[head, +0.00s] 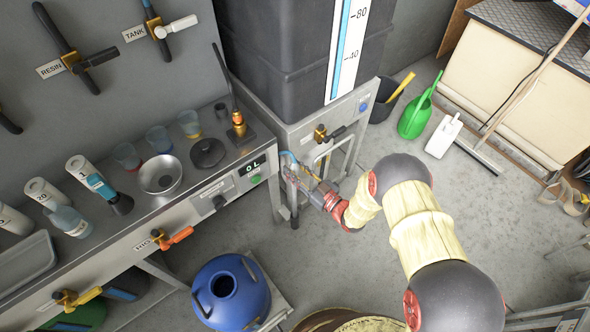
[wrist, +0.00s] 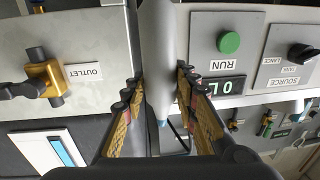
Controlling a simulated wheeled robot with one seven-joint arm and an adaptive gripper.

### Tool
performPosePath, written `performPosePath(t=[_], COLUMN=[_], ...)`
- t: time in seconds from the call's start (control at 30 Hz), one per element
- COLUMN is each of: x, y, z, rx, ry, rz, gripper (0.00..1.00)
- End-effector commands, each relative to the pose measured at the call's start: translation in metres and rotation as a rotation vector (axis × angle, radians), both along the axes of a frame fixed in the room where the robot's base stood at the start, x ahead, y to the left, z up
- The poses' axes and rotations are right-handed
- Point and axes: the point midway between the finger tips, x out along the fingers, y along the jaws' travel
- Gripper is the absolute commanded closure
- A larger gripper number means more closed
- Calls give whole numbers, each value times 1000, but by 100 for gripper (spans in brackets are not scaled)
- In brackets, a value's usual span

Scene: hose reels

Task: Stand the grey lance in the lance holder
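The grey lance (wrist: 158,50) is a smooth grey tube in the middle of the wrist view, running out of its top edge, with a pale blue end between the fingers. My gripper (wrist: 160,85) has a finger close against each side of it and appears shut on it. In the head view my gripper (head: 297,176) is at the corner between the bench and the tank cabinet. The lance (head: 293,203) appears to hang roughly upright there, partly hidden. I cannot identify the lance holder for certain.
The outlet valve (head: 322,133) is close to my gripper. A blue drum (head: 232,292) stands below the bench. Grey floor (head: 480,220) is open at right.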

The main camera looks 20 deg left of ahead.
Motion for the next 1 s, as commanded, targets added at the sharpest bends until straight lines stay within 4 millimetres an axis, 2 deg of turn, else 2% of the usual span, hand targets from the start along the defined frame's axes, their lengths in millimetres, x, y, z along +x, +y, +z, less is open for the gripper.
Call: performPosePath(t=[0.3,0.63,0.77,1.0], x=[0,-1,-6,-23], y=[0,-3,-17,-62], z=[-1,-1,-1,-1], rx=[-1,-2,-2,-2], ry=[1,3,3,5], rz=[0,-1,-3,-5], gripper=[53,53,53,53])
